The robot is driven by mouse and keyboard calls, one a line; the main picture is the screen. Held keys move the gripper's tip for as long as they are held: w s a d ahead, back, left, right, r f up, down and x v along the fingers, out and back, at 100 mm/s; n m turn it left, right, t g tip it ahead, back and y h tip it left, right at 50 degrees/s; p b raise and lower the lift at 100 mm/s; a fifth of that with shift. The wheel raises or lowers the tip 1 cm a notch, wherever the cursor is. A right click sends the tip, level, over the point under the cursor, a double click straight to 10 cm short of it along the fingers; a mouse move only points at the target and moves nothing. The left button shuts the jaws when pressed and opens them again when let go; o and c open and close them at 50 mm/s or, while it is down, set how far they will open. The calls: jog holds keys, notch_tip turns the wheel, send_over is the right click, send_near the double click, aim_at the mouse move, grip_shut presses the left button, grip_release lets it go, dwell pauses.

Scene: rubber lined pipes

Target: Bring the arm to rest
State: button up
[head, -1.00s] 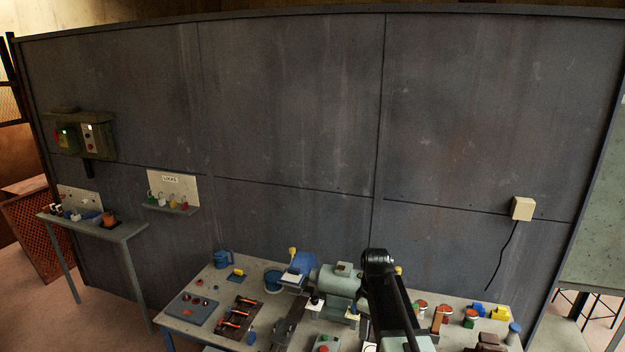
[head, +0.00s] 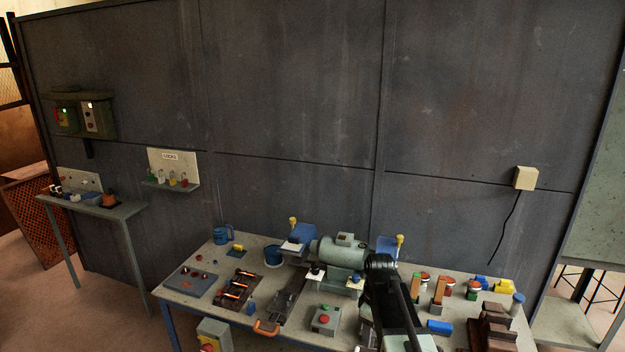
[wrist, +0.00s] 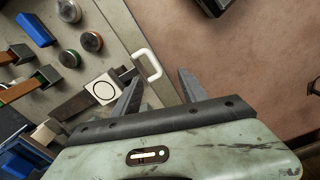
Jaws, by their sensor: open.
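My gripper (wrist: 158,95) shows in the wrist view with its two dark fingers apart and nothing between them. It is over the edge of the workbench, with bare floor beyond. In the head view my arm stands at the front of the bench, right of the grey bench grinder (head: 342,250); the gripper's fingers are not visible there. A white handle (wrist: 147,66) shows beyond the left finger in the wrist view. I cannot tell whether the finger touches it.
The workbench (head: 205,262) holds several items, including a blue mug (head: 221,234), a blue block (head: 439,327) and a brown vise-like block (head: 492,328). An orange handle (head: 266,327) is at its front edge. Open floor (wrist: 245,50) lies right of the bench in the wrist view.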

jog(key=s+f+m+b, duration=0.9)
jog(key=s+f+m, duration=0.2)
jog(key=f, duration=0.1)
jog(key=shift+s+a+b, duration=0.15)
jog(key=shift+a+b, duration=0.1)
jog(key=shift+b, duration=0.05)
dwell(0.3)
